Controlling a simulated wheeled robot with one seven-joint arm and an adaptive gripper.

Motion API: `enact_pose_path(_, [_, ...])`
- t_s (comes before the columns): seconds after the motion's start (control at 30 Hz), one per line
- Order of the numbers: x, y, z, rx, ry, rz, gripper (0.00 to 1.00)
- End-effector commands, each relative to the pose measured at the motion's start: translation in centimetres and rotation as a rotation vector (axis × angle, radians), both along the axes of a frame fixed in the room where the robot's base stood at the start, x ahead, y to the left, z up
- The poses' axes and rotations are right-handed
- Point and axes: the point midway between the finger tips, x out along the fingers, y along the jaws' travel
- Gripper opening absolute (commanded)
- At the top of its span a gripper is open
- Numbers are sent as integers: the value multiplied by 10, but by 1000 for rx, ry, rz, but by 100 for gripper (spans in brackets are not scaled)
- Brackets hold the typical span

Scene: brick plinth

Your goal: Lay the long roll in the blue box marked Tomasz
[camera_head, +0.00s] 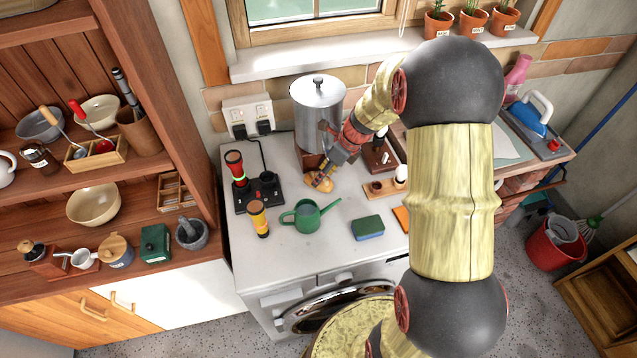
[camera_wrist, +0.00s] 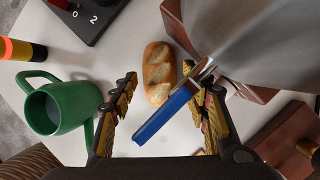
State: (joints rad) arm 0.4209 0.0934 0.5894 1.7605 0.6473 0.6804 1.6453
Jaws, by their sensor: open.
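The long roll (camera_wrist: 159,72) is a golden-brown loaf with pale scored patches, lying on the white worktop in the wrist view. My gripper (camera_wrist: 165,88) is open above it, with one finger on either side in the picture and nothing held. In the head view my gripper is beside the metal urn, over a small tan shape that I cannot clearly separate from the fingers. I see no blue box marked Tomasz in either view.
The metal urn (camera_head: 318,105) stands close to my gripper. A blue bar (camera_wrist: 165,116) with a metal end crosses near the right finger. A green watering can (camera_wrist: 62,107) stands at left. A sponge (camera_head: 368,228) and black charger (camera_head: 258,192) are on the worktop.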

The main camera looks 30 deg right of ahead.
Motion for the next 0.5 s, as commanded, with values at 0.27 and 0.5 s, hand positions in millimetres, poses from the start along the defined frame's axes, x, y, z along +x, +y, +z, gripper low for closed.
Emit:
enact_pose_path(0.27, [5,6,-19,-1,-1,1,46])
enact_pose_path(0.5, [5,6,-19,0,0,1,39])
